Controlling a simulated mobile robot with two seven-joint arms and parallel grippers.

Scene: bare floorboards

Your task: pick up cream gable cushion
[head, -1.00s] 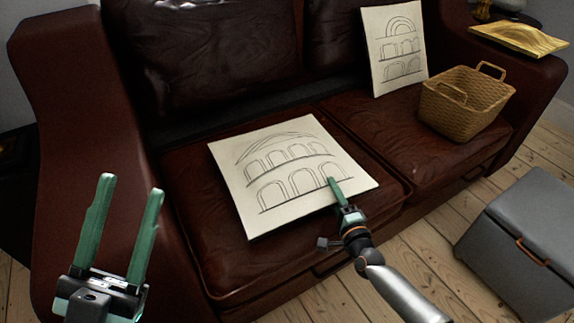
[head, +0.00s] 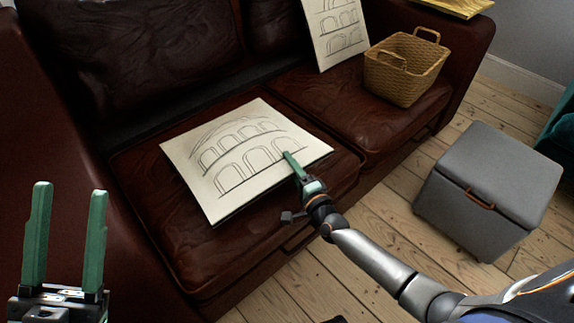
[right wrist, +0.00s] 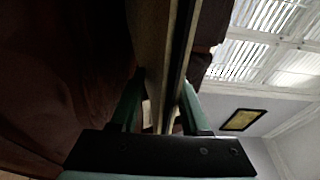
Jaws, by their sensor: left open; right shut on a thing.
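The cream gable cushion (head: 232,165), a flat cream square with line-drawn arches under a gable, lies on the left seat of the brown leather sofa. My right gripper (head: 292,164) is shut on its right front edge. In the right wrist view the cushion (right wrist: 148,35) runs between the two green fingers (right wrist: 162,88) as a thin slab seen edge-on. I cannot tell whether it is lifted off the seat. My left gripper (head: 68,215) is open and empty at the lower left, away from the cushion.
Another cream cushion (head: 338,32) with arches leans on the sofa back. A grey box (head: 487,185) stands on the floorboards, with bare floor before the sofa (head: 290,88).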

